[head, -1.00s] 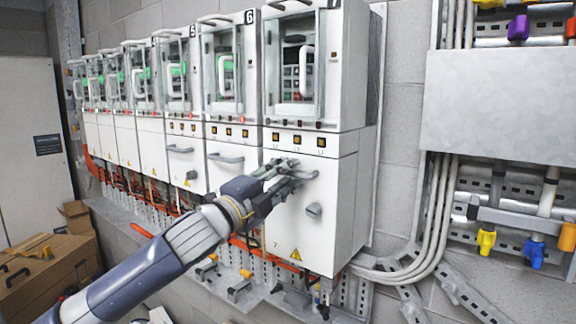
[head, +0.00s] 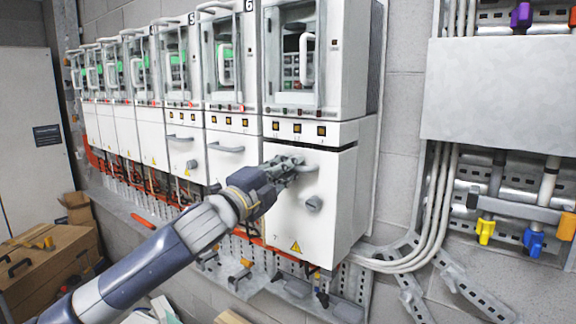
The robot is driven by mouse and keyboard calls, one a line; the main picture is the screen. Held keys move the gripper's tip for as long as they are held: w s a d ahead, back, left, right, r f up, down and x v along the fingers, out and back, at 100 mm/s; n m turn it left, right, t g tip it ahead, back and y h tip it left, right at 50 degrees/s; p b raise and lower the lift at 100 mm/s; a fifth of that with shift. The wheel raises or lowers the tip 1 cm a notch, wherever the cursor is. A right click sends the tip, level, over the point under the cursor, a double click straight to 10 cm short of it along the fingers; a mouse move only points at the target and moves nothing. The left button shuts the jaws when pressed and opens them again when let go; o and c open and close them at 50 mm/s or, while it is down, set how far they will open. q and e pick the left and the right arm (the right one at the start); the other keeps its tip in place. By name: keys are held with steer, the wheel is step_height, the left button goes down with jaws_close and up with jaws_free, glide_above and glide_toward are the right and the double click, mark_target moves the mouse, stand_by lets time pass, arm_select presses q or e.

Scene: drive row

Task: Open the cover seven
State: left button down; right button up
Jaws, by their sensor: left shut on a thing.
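Cabinet seven (head: 318,60) is the nearest and rightmost of the row. Its number 7 shows low on its lower white cover (head: 285,225), above a yellow warning triangle. The cover has a grey bar handle (head: 308,168) near its top and a grey knob (head: 314,204) below. A thin dark gap shows along the cover's top edge, so it seems slightly open. My left gripper (head: 290,168) is shut on the bar handle, and its fingers hide part of it. My right gripper is not in view.
Cabinet six (head: 226,165) and several like it run away to the left. Grey conduits (head: 440,200) and a metal panel (head: 495,95) are on the right wall. A metal rail (head: 350,300) juts out below the cabinets.

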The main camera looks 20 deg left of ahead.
mark_target(297, 225)
arm_select(q)
step_height(297, 225, down, 16)
steer(key=b, duration=0.8)
steer(key=c, duration=1.7)
jaws_free()
steer(key=v, duration=1.2)
